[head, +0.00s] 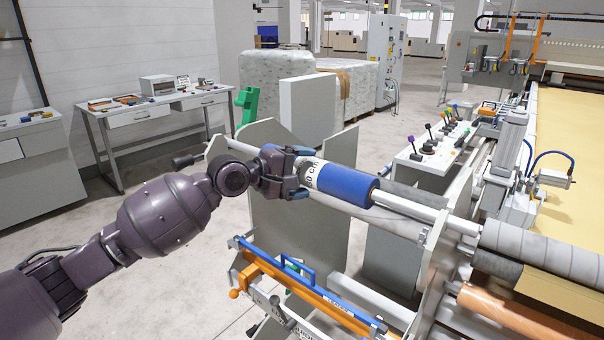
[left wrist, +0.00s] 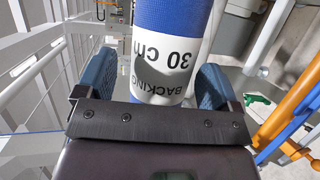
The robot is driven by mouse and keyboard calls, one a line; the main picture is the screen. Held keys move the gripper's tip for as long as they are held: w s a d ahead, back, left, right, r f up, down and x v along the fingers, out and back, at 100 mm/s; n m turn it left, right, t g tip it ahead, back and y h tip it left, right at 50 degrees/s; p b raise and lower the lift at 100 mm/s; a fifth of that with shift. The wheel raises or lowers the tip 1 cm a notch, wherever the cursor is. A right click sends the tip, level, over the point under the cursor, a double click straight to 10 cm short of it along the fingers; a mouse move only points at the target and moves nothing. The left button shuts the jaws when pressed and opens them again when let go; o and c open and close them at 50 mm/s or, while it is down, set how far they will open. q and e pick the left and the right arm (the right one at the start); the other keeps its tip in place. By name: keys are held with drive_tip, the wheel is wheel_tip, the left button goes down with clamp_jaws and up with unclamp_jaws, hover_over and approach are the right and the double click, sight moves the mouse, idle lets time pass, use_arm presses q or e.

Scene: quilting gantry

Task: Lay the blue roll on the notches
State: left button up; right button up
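The blue roll (head: 345,184) has a white label end reading "30 cm" and lies slanted at the centre of the head view. It also shows in the left wrist view (left wrist: 167,18). A pale shaft (head: 408,207) runs from its right end toward a light upright side plate (head: 432,250). My left gripper (head: 288,172) is at the roll's labelled end, one finger on each side. In the wrist view a narrow gap shows beside the left finger, while the right finger overlaps the roll's edge; a firm grip is unclear. Notches cannot be made out. My right gripper is out of view.
A blue-and-orange rail (head: 300,285) runs below the roll. A lever panel (head: 435,150) and a yellow-covered machine bed (head: 570,140) stand at right. A grey tube lies close under the roll.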

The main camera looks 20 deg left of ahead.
use_arm(q)
drive_tip(key=shift+o, duration=0.9)
drive_tip(key=shift+f, duration=0.15)
drive_tip(key=shift+s+a, duration=0.2)
drive_tip(key=v, duration=1)
drive_tip(key=shift+r, duration=0.2)
drive_tip(key=shift+s, duration=0.1)
